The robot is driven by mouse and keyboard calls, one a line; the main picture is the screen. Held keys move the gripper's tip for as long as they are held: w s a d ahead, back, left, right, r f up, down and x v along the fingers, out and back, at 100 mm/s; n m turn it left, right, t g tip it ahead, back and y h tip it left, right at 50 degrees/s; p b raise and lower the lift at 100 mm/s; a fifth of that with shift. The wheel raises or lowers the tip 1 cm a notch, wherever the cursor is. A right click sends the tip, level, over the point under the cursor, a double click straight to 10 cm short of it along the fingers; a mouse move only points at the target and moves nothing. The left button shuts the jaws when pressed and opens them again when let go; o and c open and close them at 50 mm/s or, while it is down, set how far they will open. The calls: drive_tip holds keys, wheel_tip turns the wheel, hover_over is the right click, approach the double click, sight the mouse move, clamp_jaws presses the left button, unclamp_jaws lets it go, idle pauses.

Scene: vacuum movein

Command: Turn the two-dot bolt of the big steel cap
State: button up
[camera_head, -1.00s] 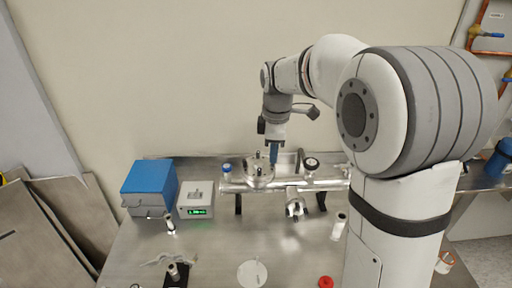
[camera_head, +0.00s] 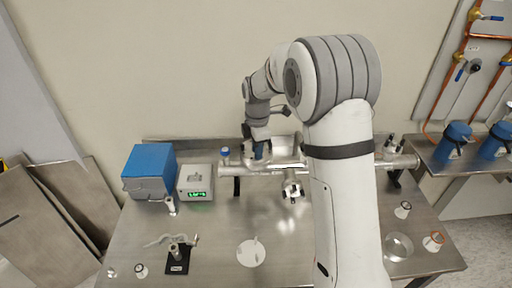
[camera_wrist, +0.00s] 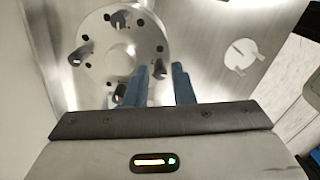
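The big steel cap (camera_wrist: 122,48) shows as a round flange with a raised centre, dark holes and several upright bolts in the wrist view. One bolt (camera_wrist: 79,56) stands at its left edge and another (camera_wrist: 119,92) at its lower edge, left of my fingers. I cannot read dots on any bolt. My gripper (camera_wrist: 162,76) has two blue fingers, apart, over the cap's lower right edge. A small dark part near the left fingertip is partly hidden; nothing is clearly held. In the head view my gripper (camera_head: 260,150) is low over the steel pipe, hiding most of the cap.
The steel pipe (camera_head: 285,166) runs along the back of the steel table. A blue box (camera_head: 150,172) and a grey device with a green display (camera_head: 196,184) stand left of it. A white disc (camera_head: 250,254) lies in front. Blue valves (camera_head: 453,140) stand at right.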

drive_tip(key=shift+c, duration=0.2)
clamp_jaws()
drive_tip(key=shift+a, duration=0.1)
